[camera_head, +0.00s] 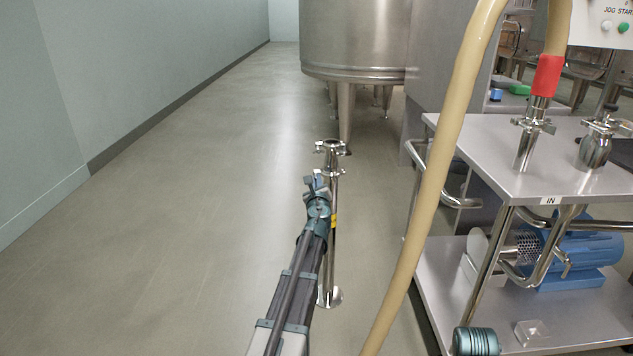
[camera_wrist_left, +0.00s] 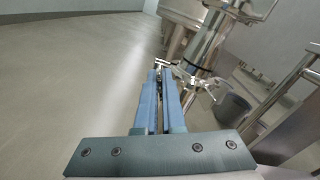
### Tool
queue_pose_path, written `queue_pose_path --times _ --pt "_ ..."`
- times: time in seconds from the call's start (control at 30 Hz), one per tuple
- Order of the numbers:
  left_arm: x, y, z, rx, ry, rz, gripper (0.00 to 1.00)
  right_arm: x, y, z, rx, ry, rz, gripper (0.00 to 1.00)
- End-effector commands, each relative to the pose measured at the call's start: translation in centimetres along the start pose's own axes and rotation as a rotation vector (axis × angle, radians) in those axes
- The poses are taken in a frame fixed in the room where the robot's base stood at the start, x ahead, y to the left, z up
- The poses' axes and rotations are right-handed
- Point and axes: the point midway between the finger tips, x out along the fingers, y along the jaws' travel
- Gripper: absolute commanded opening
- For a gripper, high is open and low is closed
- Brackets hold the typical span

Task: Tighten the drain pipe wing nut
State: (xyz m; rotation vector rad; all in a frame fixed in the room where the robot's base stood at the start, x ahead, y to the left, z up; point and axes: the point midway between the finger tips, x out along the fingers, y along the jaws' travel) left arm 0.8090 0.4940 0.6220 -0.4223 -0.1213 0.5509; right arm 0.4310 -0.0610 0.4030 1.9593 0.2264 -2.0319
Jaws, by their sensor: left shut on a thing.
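The drain pipe (camera_head: 333,215) is a slim, upright steel pipe with a round foot on the floor and clamped flanges at its top. It also shows in the left wrist view (camera_wrist_left: 206,46), tilted in the picture. My left gripper (camera_head: 316,180) is just left of the pipe, by the clamp near its top. In the left wrist view its two blue fingers (camera_wrist_left: 160,72) are close together, shut on the wing nut (camera_wrist_left: 163,65) at the side of the clamp. The fingertips hide most of the nut. My right gripper is not in view.
A steel cart (camera_head: 560,190) with a blue pump (camera_head: 575,250) stands at the right. A thick beige hose (camera_head: 440,170) hangs in front of it. A large steel vat (camera_head: 355,35) stands behind the pipe. The floor to the left is clear up to the wall.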

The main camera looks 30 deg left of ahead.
Motion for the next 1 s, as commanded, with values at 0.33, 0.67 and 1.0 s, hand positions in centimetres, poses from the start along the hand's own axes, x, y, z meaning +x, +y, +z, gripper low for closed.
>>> queue_pose_path --times 0.33,0.67,1.0 --pt "0.0 0.08 0.03 0.331 -0.001 0.002 0.0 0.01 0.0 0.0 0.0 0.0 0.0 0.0" --pt "0.01 0.08 0.03 0.644 0.0 0.002 0.0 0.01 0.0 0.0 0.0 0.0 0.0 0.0" --pt "0.0 0.07 0.02 0.967 0.0 0.002 0.0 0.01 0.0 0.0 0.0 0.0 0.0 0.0"
